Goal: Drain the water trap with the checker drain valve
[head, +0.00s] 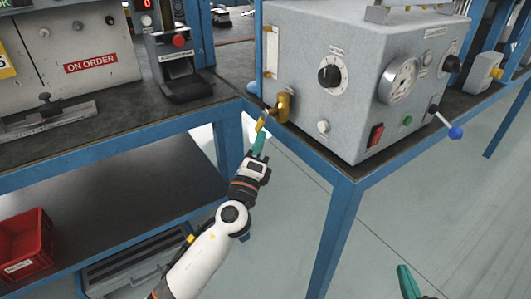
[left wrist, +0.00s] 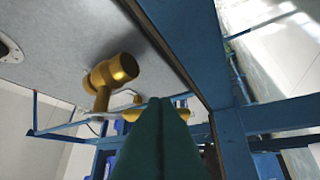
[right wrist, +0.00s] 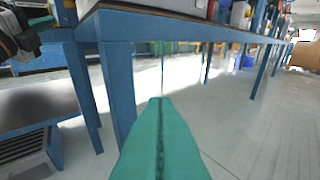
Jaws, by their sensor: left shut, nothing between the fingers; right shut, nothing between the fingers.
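The grey checker box (head: 345,75) stands on the blue-framed bench. Its brass drain valve (head: 283,104) sticks out at the lower left of the box, with a brass lever (head: 262,122) hanging at its left. My left gripper (head: 260,134) is shut and empty, its green fingertips right at the lever; I cannot tell whether they touch. In the left wrist view the brass valve (left wrist: 112,78) is just beyond and left of the fingertips, which partly cover brass behind them. My right gripper (right wrist: 160,102) is shut and empty, low over the floor in front of the bench.
The bench's blue corner leg (head: 335,235) stands right of my left arm. A blue-tipped lever (head: 454,132) juts from the box's right side. A red bin (head: 25,245) sits on the lower left shelf. The floor at right (head: 440,200) is clear.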

